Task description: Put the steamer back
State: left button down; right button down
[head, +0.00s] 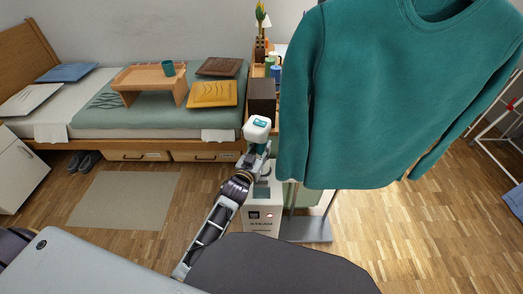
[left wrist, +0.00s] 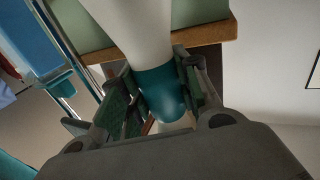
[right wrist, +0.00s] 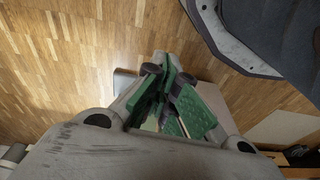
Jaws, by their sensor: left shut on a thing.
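The steamer (head: 257,125) has a white head and a teal grip. My left gripper (head: 258,148) is shut on the teal grip and holds the steamer up above a white box-like base (head: 263,222) marked "STEAM". In the left wrist view the teal grip (left wrist: 162,88) sits between the fingers, with the white body beyond it. The gripper partly hides the top of the base. My right gripper (right wrist: 166,72) shows only in the right wrist view; its fingertips meet, with nothing seen between them.
A teal sweater (head: 400,90) hangs close by on the right, above a grey stand foot (head: 306,231). A dark brown box (head: 261,98) and a shelf with small items are behind the steamer.

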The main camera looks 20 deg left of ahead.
aim_at(260, 152)
pick_arm(q)
jog(key=shift+f, duration=0.15)
pick_arm(e)
jog(key=shift+r, duration=0.3)
pick_arm(q)
jog(key=shift+f, duration=0.15)
jog(key=c, duration=1.1)
grip_release()
pick_arm(e)
jog(key=shift+a+r, duration=0.1)
jog(key=shift+r, duration=0.05)
pick_arm(q)
jog(key=shift+o, duration=0.2)
